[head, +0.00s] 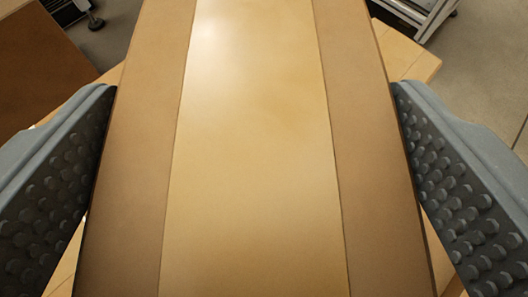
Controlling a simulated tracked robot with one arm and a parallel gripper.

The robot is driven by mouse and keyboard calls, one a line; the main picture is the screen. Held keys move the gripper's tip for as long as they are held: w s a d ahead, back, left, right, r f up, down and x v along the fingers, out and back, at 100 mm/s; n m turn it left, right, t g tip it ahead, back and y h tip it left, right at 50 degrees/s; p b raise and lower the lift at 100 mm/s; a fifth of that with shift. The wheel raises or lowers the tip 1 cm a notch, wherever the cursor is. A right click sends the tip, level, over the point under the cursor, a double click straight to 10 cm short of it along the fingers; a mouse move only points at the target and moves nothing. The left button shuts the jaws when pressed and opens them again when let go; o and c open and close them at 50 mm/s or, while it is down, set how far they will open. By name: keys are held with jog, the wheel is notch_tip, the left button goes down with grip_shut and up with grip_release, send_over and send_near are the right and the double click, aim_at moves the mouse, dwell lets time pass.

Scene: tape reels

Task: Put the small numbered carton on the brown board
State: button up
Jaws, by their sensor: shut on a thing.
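A brown cardboard carton (255,170) with a wide, shiny tan tape strip down its middle fills the centre of the view. My gripper (253,92) has one ridged grey finger on each side of the carton and is shut on it. No number shows on the face turned to me, so I cannot tell if it is the numbered carton. A flat dark brown surface (38,65) at the upper left looks like the brown board; only part of it shows.
A light wooden surface (408,58) shows beyond and below the carton on both sides. Grey floor (490,60) lies past it. Metal frames with dark feet stand at the top left (65,10) and top right (425,15). The carton hides most of what lies beneath.

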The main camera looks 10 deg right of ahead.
jog(key=o, duration=1.7)
jog(key=shift+o, duration=0.2)
jog(key=shift+r, duration=0.15)
jog(key=p+v, duration=0.2)
jog(key=v, duration=1)
jog(key=shift+w, duration=0.1)
